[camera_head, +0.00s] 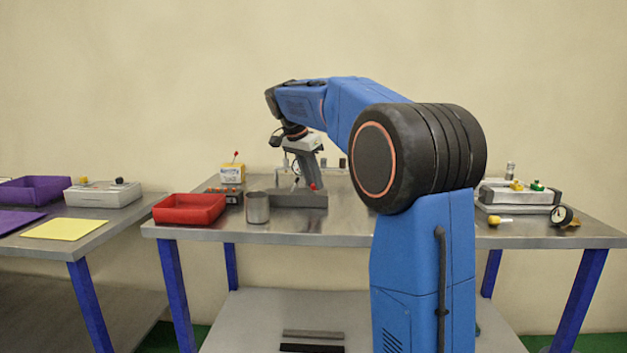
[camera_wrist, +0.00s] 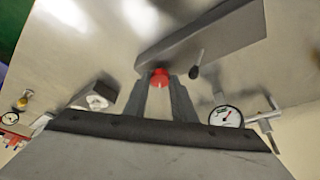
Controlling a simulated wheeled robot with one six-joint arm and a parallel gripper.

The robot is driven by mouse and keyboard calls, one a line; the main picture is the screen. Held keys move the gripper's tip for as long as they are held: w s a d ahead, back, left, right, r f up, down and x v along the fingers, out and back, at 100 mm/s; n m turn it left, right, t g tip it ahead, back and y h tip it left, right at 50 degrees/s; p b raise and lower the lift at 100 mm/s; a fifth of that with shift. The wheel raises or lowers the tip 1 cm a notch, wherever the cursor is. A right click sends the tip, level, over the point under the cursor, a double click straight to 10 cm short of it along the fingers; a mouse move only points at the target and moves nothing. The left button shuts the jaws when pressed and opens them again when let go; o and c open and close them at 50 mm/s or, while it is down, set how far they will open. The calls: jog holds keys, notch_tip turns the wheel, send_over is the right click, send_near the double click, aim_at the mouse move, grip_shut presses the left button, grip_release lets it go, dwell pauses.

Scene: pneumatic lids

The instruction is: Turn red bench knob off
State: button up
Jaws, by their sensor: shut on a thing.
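The red knob (camera_head: 313,187) sits on the face of a long grey block (camera_head: 295,200) on the middle bench. My gripper (camera_head: 308,178) points down at it from above and behind. In the wrist view the red knob (camera_wrist: 160,77) is between the tips of my two fingers (camera_wrist: 165,82), and they are shut on it. The fingers hide the knob's sides, and I cannot tell its turned angle. A small black-tipped lever (camera_wrist: 197,65) sticks out of the same block, just right of the fingers.
A metal cup (camera_head: 257,208) and a red tray (camera_head: 189,209) stand left of the block. A white-faced gauge (camera_wrist: 226,116) is near my gripper. At the bench's right lie a yellow-ended tool (camera_head: 493,221) and another gauge (camera_head: 563,216). The front middle of the bench is clear.

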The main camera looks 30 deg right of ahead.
jog(key=shift+w+m+g, duration=0.1)
jog(key=shift+m+g, duration=0.3)
jog(key=shift+m, duration=0.7)
jog(key=o, duration=1.1)
jog(key=v, duration=1.7)
jog(key=shift+w+a+r, duration=0.1)
jog(key=shift+a, duration=0.05)
